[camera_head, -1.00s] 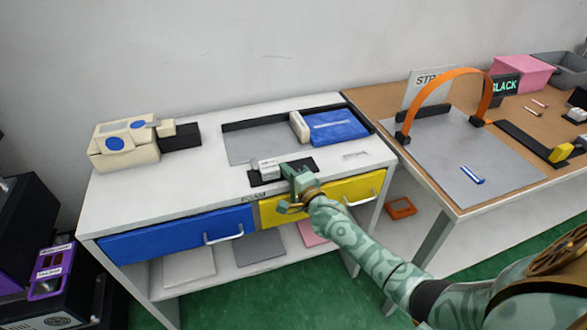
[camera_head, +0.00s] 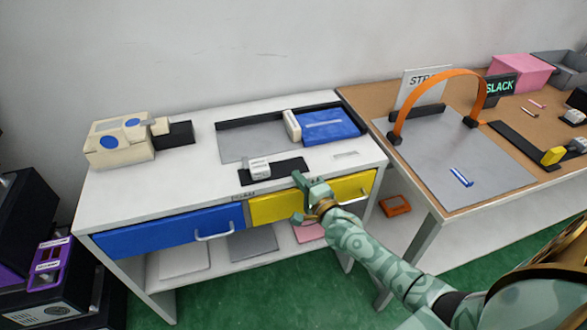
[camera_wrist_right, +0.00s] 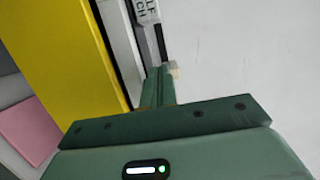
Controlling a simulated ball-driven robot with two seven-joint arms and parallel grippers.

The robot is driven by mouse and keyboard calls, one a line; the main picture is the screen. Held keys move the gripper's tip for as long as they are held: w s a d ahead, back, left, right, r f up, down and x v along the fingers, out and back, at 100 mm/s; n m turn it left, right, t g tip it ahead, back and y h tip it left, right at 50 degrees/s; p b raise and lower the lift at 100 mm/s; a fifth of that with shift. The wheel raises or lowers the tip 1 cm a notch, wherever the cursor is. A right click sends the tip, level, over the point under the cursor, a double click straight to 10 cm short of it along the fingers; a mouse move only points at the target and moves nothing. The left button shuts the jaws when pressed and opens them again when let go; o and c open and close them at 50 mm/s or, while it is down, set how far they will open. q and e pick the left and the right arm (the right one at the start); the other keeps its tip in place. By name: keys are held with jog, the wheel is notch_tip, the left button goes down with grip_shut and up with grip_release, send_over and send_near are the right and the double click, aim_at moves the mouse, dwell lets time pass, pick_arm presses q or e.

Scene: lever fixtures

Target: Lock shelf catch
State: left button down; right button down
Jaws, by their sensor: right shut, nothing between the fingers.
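The shelf catch appears as a small white block (camera_head: 259,168) on a black plate (camera_head: 290,168) near the front of the white cabinet top. The block sits toward the left end of the plate. My right gripper (camera_head: 304,183) is shut and empty, at the front edge just right of and in front of the plate, apart from the block. Its closed fingers show in the wrist view (camera_wrist_right: 160,85). My left gripper is out of view.
A yellow drawer (camera_head: 285,204) and a blue drawer (camera_head: 165,233) are under the top. A beige device (camera_head: 118,145) stands at the left. A blue panel with a white end block (camera_head: 293,125) is behind. An orange arch (camera_head: 435,80) stands on the right table.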

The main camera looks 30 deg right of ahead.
jog(key=s+p, duration=0.1)
jog(key=s, duration=0.3)
jog(key=shift+s+d, duration=0.15)
jog(key=shift+s, duration=0.2)
